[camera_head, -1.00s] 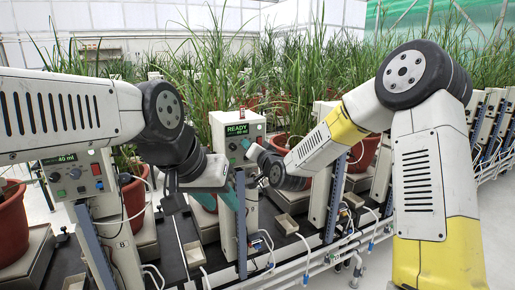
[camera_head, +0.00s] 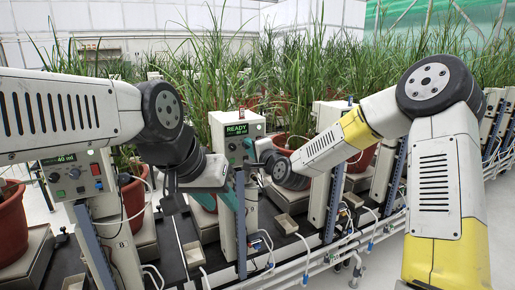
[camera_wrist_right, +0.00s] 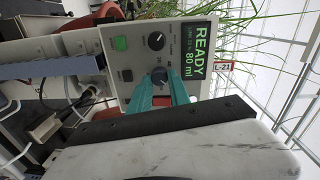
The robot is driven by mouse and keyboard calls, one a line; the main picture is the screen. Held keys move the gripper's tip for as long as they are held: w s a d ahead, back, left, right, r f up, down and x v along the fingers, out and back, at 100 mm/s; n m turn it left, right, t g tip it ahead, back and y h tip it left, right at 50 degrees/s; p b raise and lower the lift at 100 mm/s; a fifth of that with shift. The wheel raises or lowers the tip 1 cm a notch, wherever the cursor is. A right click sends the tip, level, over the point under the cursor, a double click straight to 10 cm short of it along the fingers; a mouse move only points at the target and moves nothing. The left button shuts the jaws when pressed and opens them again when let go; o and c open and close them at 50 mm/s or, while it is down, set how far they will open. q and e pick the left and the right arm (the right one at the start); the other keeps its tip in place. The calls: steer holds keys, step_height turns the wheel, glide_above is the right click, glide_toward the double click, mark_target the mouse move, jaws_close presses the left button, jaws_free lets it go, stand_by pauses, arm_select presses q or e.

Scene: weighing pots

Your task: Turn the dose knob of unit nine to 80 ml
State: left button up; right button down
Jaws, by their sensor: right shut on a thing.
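The control unit (camera_head: 226,122) in the middle has a lit green display (camera_head: 237,129) reading READY. In the right wrist view the display (camera_wrist_right: 197,52) shows READY and 80 ml. My right gripper (camera_wrist_right: 160,82) has its teal fingers shut on a dark blue-grey knob (camera_wrist_right: 159,74) on the panel. Another black knob (camera_wrist_right: 156,41) with a white pointer mark is on the same panel, apart from the fingers. In the head view my right gripper (camera_head: 250,149) is at the panel front, its tips small. My left gripper (camera_head: 217,200) hangs low before the unit; its opening is unclear.
Another unit (camera_head: 75,176) at left shows 40 ml, beside a potted plant (camera_head: 12,228). A green button (camera_wrist_right: 120,43) and a dark button (camera_wrist_right: 125,75) are near the held knob. Blue-grey posts (camera_head: 240,222) and white pipes (camera_head: 310,262) run along the front.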

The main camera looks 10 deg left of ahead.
steer(key=shift+m, duration=0.3)
steer(key=shift+f, duration=0.1)
steer(key=c, duration=1.2)
jaws_free()
steer(key=shift+d, duration=0.1)
steer(key=v, duration=0.7)
steer(key=shift+s+d, duration=0.2)
steer(key=shift+s, duration=0.1)
